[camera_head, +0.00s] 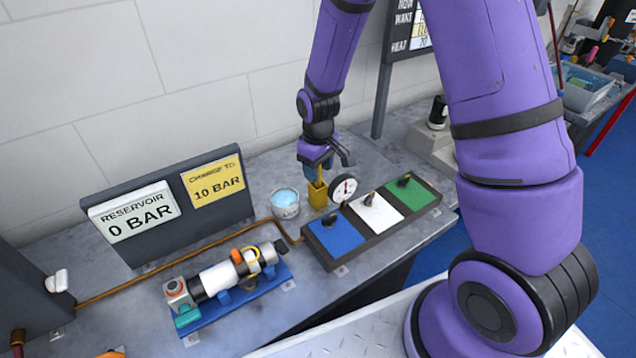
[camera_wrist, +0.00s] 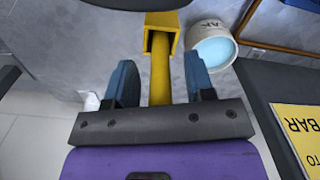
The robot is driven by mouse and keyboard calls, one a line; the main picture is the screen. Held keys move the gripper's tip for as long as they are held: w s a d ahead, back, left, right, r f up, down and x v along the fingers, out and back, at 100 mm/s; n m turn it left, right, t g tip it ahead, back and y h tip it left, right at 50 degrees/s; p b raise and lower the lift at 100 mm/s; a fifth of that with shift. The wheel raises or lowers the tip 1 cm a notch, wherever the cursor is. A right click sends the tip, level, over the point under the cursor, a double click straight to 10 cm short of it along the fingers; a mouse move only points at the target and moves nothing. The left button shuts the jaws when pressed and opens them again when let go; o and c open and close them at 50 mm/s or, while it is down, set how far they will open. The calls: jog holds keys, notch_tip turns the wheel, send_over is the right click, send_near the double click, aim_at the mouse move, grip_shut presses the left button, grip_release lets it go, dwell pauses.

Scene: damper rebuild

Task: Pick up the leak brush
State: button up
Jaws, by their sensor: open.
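The leak brush shows in the wrist view as a yellow handle (camera_wrist: 160,82) whose far end is in a yellow square holder (camera_wrist: 163,32). In the head view the holder (camera_head: 317,195) stands upright on the bench. My gripper (camera_head: 317,163) is just above the holder, pointing down. In the wrist view my gripper (camera_wrist: 160,76) is open, with its two blue fingers on either side of the handle. A gap shows on both sides. The brush's bristle end is hidden in the holder.
A cup of light blue liquid (camera_head: 285,203) stands close left of the holder; it also shows in the wrist view (camera_wrist: 213,50). A round gauge (camera_head: 343,188) and a tray with blue, white and green panels (camera_head: 374,213) are close right. A damper (camera_head: 225,280) lies in front.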

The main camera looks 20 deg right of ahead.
grip_shut()
jog(key=shift+r, duration=0.1)
